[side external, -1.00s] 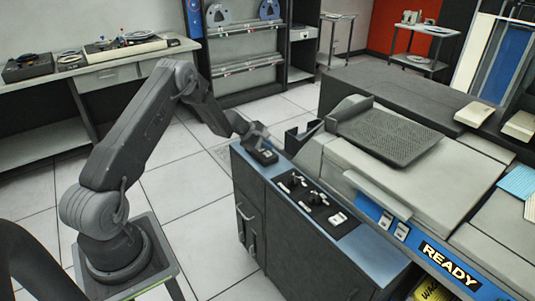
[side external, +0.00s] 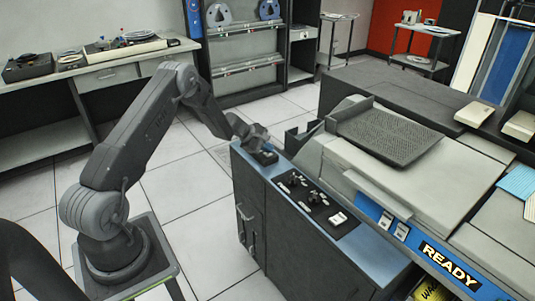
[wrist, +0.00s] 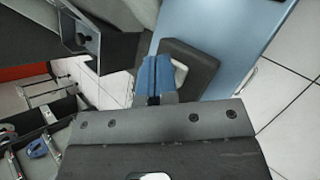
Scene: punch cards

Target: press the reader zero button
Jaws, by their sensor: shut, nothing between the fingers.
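A small black box (side external: 266,158) sits on the far end of the blue-grey cabinet top. In the wrist view this box (wrist: 196,62) carries a pale button or frame (wrist: 181,73), partly hidden by my fingers. No label is readable, so I cannot tell whether this is the reader zero button. My gripper (side external: 266,149) is over the box in the side view. In the wrist view its blue fingers (wrist: 152,60) are together and empty, beside the pale part. I cannot tell whether they touch it.
A black panel (side external: 292,193) with knobs and pale switches lies nearer on the same cabinet top (side external: 372,246). A dark angled bracket (side external: 300,136) stands just right of my gripper. The card machine (side external: 350,165) rises to the right. Open floor (side external: 190,225) lies left of the cabinet.

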